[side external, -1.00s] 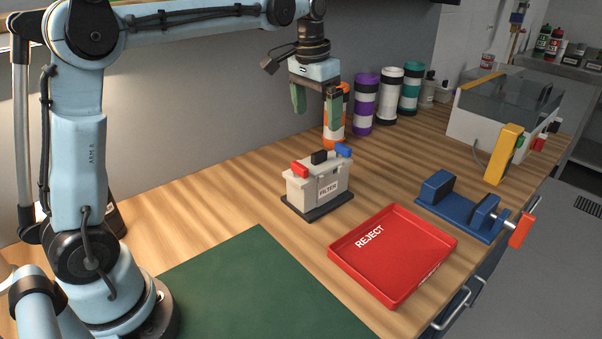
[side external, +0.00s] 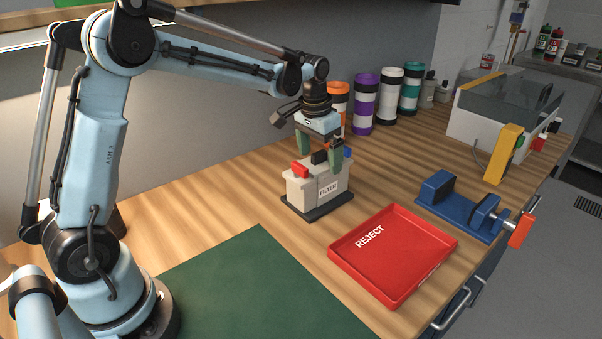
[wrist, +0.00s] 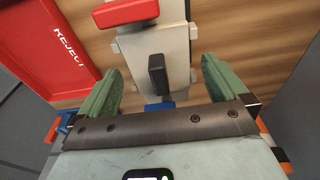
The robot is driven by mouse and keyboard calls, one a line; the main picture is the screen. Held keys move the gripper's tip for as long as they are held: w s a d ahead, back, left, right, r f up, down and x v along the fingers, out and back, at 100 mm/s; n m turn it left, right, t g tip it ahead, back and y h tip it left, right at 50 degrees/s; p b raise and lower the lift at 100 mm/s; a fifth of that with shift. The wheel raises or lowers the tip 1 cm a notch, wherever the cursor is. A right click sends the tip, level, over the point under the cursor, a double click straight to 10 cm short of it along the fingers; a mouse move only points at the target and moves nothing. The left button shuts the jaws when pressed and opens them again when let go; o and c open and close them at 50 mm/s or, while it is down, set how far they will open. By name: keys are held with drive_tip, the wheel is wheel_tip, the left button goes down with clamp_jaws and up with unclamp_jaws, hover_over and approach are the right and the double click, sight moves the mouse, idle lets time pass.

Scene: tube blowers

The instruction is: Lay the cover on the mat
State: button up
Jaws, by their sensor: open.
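The filter box (side external: 319,190) is beige, marked FILTER, and stands on a dark base on the wooden bench. Its pale top, which looks like the cover (wrist: 175,48), carries a black knob (wrist: 157,75). A red latch (wrist: 125,12) and a blue latch (wrist: 160,106) sit at opposite ends. My gripper (side external: 317,152) is open just above the box, its green fingers on either side of the knob and apart from it in the wrist view (wrist: 160,78). The green mat (side external: 250,290) lies flat and bare at the front in the side view.
A red REJECT tray (side external: 392,255) lies right of the box, empty. A blue clamp (side external: 458,208) with an orange handle is beyond it. Several banded canisters (side external: 364,105) stand along the wall behind. Bench left of the box is clear.

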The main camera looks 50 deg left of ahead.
drive_tip(key=shift+c, duration=0.5)
drive_tip(key=c, duration=1.1)
drive_tip(key=shift+c, duration=0.2)
